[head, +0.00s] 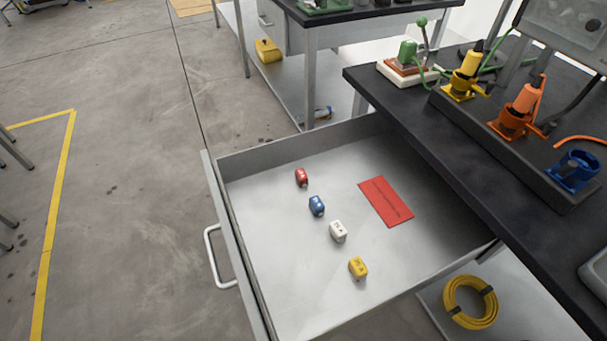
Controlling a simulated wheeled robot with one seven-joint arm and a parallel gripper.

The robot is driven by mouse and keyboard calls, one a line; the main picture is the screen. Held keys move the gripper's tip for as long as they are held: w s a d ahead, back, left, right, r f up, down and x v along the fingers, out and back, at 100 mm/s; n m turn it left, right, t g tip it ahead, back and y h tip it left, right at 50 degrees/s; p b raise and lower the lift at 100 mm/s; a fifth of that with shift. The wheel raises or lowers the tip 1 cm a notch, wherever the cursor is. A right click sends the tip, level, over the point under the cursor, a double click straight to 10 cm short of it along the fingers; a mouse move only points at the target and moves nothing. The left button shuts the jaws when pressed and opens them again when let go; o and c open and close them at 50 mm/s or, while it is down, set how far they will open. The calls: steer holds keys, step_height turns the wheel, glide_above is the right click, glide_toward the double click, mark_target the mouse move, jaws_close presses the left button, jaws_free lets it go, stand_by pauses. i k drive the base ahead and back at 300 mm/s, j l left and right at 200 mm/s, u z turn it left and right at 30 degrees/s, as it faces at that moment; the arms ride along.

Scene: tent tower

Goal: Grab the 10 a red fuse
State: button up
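A small red fuse (301,177) lies in the open grey metal drawer (285,254), at the far end of a slanting row of fuses. Its printed marking is too small to read. A blue fuse (317,206), a white fuse (338,231) and a yellow fuse (358,267) lie apart from it, nearer in the same row. Nothing touches the red fuse. My gripper is not in view.
A flat red label (386,201) lies right of the fuses. The drawer has raised walls and a handle (217,257). The black worktop (450,137) overhangs its right side, carrying yellow, orange and blue devices. Yellow cable (470,302) lies below. Open floor is left.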

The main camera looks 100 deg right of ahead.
mark_target(302, 177)
steer(key=z, duration=1.3)
steer(key=i+z, duration=0.15)
steer(key=z, duration=0.3)
steer(key=i+z, duration=0.1)
steer(key=z, duration=0.4)
steer(key=i+j+z, duration=0.1)
steer(key=z, duration=0.35)
steer(key=i+j+z, duration=0.1)
steer(key=j+z, duration=0.15)
steer(key=z, duration=0.2)
steer(key=i+j+z, duration=0.15)
steer(key=j+z, duration=0.2)
steer(key=j, duration=0.15)
steer(key=i+j+z, duration=0.1)
steer(key=j+z, duration=0.2)
steer(key=j, duration=0.85)
steer(key=i+z, duration=0.05)
